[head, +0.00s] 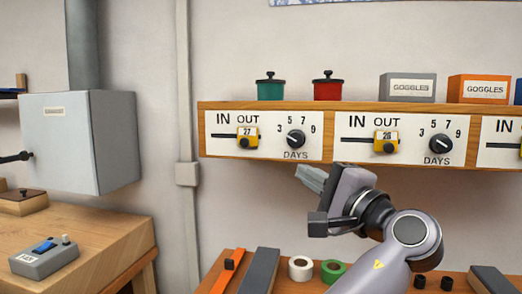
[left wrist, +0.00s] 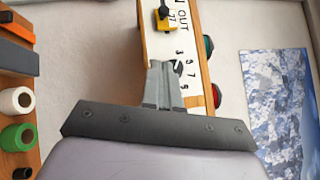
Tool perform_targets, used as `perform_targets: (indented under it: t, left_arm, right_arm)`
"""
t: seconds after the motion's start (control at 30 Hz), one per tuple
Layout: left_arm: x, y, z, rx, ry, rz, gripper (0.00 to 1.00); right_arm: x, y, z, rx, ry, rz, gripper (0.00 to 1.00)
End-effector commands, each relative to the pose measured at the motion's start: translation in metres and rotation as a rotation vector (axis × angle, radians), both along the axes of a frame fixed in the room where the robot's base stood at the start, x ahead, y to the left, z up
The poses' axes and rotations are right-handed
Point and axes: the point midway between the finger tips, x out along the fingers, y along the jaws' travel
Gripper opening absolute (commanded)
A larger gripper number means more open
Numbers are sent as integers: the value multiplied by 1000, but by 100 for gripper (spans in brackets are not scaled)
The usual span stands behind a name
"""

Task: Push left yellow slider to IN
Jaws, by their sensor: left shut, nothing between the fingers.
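The left yellow slider (head: 247,138), numbered 27, sits below the OUT label, at the right end of its dark slot on the left panel (head: 220,148). In the left wrist view the slider (left wrist: 166,20) is near the top edge, with its dark knob showing. My left gripper (head: 307,178) is shut and empty, to the right of the slider and lower in the head view. In the left wrist view its fingertips (left wrist: 165,66) overlap the panel near the DAYS dial (left wrist: 177,64); I cannot tell whether they touch it. My right gripper is not in view.
A second yellow slider (head: 386,141), numbered 26, is below OUT on the panel to the right. Both DAYS dials (head: 296,139) (head: 440,144) stick out. Jars and goggles boxes (head: 407,87) stand on the shelf top (head: 350,106). Tape rolls (head: 301,268) lie on the bench below.

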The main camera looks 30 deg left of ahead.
Motion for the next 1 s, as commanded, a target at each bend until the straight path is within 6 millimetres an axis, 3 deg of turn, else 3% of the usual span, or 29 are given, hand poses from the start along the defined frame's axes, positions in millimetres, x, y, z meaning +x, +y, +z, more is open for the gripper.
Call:
perform_targets:
  t: [0.27, 0.7, 1.0]
  left_arm:
    - [6, 11, 3, 1, 0, 1, 0]
    - [52, 86, 20, 1, 1, 3, 0]
    - [43, 118, 28, -1, -1, -1, 0]
  right_arm:
    - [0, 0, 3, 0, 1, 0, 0]
    - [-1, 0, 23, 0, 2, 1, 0]
    - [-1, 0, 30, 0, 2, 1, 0]
